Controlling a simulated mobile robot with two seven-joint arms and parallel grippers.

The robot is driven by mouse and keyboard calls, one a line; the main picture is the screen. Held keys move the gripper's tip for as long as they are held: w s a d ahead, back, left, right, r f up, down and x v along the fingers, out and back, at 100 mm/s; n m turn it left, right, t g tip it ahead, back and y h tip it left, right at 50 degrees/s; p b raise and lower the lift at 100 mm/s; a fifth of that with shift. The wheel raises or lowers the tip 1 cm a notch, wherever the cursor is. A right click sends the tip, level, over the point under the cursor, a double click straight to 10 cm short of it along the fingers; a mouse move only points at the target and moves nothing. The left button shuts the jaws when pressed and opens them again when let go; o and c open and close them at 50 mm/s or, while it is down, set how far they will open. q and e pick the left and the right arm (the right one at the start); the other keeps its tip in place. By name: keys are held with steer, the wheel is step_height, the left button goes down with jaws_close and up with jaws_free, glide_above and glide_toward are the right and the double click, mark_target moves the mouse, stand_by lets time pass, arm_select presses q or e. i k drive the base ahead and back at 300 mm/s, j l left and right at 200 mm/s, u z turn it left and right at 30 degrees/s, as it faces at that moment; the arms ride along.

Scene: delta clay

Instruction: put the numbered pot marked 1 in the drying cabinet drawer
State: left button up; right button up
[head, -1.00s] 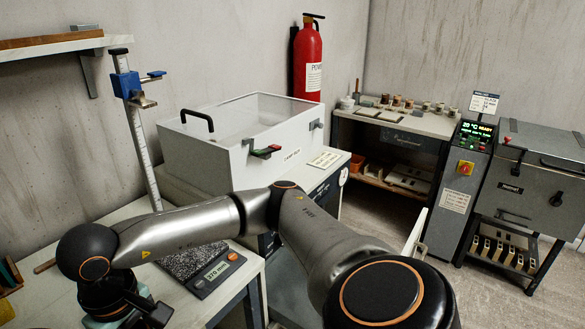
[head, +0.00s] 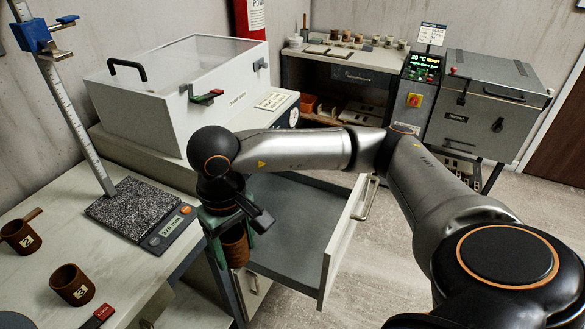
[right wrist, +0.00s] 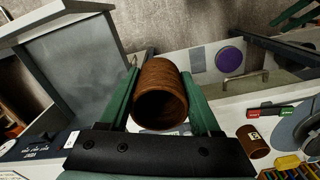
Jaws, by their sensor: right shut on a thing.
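My right gripper (head: 233,240) is shut on a brown clay pot (head: 236,249), which hangs between its green fingers near the left side of the open drawer. In the right wrist view the pot (right wrist: 160,92) sits between the fingers with its round mouth facing the camera; no number shows on it. The drying cabinet drawer (head: 295,215) is pulled out, grey inside and empty where visible, with a white front (head: 340,245) and a handle. Brown pots marked 2 (head: 20,237) and 3 (head: 72,285) stand on the table. My left gripper is not in view.
The white clear-lidded box (head: 180,85) stands behind the drawer. A speckled plate with a digital readout (head: 168,230) and a measuring post (head: 75,130) are on the table at left. A kiln (head: 490,105) and shelf bench (head: 345,62) stand at the back. Floor right of the drawer is clear.

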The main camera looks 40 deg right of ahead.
mark_target(306, 229)
steer(key=i+l+z, duration=0.2)
steer(key=l+z, duration=0.15)
steer(key=l, duration=0.25)
steer(key=i+l, duration=0.15)
steer(key=l, duration=0.15)
steer(key=i+l, duration=0.15)
steer(key=l, duration=0.1)
